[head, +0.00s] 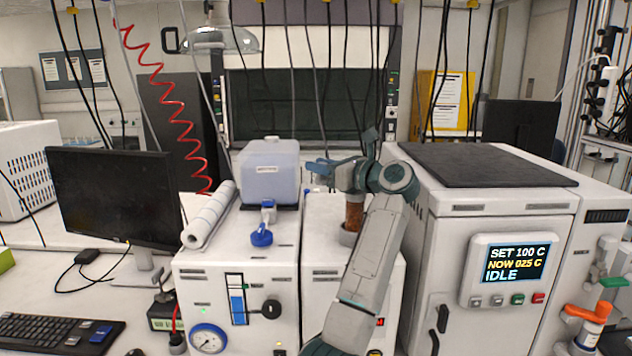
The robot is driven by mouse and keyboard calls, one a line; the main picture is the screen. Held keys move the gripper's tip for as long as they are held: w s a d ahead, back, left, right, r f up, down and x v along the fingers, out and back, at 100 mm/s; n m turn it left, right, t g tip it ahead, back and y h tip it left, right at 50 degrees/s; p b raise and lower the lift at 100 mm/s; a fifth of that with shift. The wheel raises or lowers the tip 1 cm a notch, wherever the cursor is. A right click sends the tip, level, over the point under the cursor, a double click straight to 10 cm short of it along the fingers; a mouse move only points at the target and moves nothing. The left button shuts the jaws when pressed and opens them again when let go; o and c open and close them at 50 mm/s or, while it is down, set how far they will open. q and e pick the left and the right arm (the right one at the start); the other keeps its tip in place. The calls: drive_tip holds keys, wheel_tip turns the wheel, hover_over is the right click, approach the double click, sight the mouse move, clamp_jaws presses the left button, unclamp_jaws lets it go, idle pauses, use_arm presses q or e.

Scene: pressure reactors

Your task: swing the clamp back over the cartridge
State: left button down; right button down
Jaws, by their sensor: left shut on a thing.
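The brown cartridge (354,214) stands upright in a pale round seat (348,238) on top of the white middle unit. My left arm rises from the bottom centre, and its wrist bends left above the cartridge. My left gripper (322,168) is at the upper left of the cartridge, shut on a small blue part that looks like the clamp. The clamp is mostly hidden by the gripper, so its exact angle cannot be told. The wrist and forearm cover the right side of the cartridge. My right gripper is not in view.
A translucent tank (270,170) and a blue valve handle (262,236) stand close on the left, beside a paper roll (208,215). A large white oven unit (495,225) with a lit display stands close on the right. Black cables hang behind.

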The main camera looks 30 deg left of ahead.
use_arm(q)
drive_tip(key=shift+d+f+n+g+b, duration=0.15)
drive_tip(key=shift+d+n+g+b, duration=0.2)
drive_tip(key=shift+g, duration=0.35)
drive_tip(key=shift+s+d+n+g+b, duration=0.2)
drive_tip(key=shift+d+n+g+b, duration=0.15)
drive_tip(key=shift+n+g, duration=0.35)
drive_tip(key=shift+d+r+n+g+b, duration=0.2)
drive_tip(key=shift+d+n+g+b, duration=0.15)
drive_tip(key=shift+g, duration=0.45)
drive_tip(key=c, duration=1.2)
unclamp_jaws()
drive_tip(key=shift+o, duration=0.2)
